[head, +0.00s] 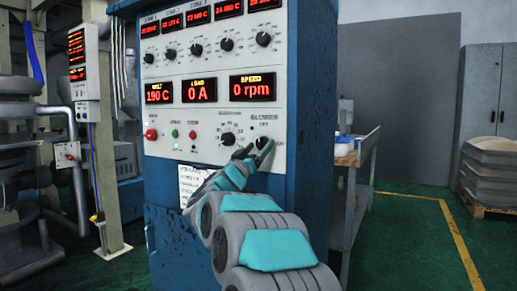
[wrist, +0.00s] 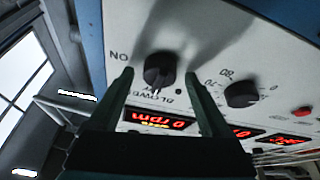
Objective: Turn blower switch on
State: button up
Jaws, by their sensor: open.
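The blower switch is a black rotary knob (wrist: 160,69) on the white control panel, under the "BLOWER" label. It also shows in the head view (head: 262,143), partly covered by my gripper. Its "ON" mark is printed beside it. In the wrist view my gripper (wrist: 158,80) is open, with one finger on each side of the knob and gaps visible between fingers and knob. In the head view my gripper (head: 254,151) is at the panel's lower right. I cannot tell whether a finger touches the knob.
A second dial (head: 228,139) sits just left of the blower knob. A red button (head: 151,134) is at the panel's left. Displays above read 190 C, 0 A and 0 rpm. A workbench (head: 354,160) stands right of the blue cabinet (head: 310,100).

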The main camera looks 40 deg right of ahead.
jog(key=shift+c, duration=0.4)
grip_shut()
jog(key=shift+r+m+p, duration=0.1)
jog(key=shift+m+p, duration=0.2)
jog(key=shift+m, duration=0.2)
jog(key=m+g, duration=0.1)
jog(key=m+p, duration=0.1)
jog(key=shift+w+m+g+h, duration=0.2)
jog(key=shift+m+g+h, duration=0.1)
jog(key=shift+g, duration=0.1)
jog(key=m+g+p, duration=0.1)
jog(key=m+g, duration=0.1)
jog(key=m, duration=0.2)
jog(key=m+g+p, duration=0.1)
jog(key=m, duration=0.2)
jog(key=shift+w+a+m+g, duration=0.1)
jog(key=shift+w+m+g, duration=0.05)
jog(key=shift+m+g, duration=0.25)
jog(key=m+g, duration=0.1)
jog(key=m, duration=0.1)
jog(key=m+g+p, duration=0.1)
jog(key=m, duration=0.1)
jog(key=m+p, duration=0.1)
jog(key=m, duration=0.1)
jog(key=shift+r+m+g+y, duration=0.25)
jog(key=shift+m+g+y, duration=0.15)
jog(key=shift+m+g+y+p, duration=0.3)
jog(key=shift+m+y+p, duration=0.65)
jog(key=shift+m, duration=1.45)
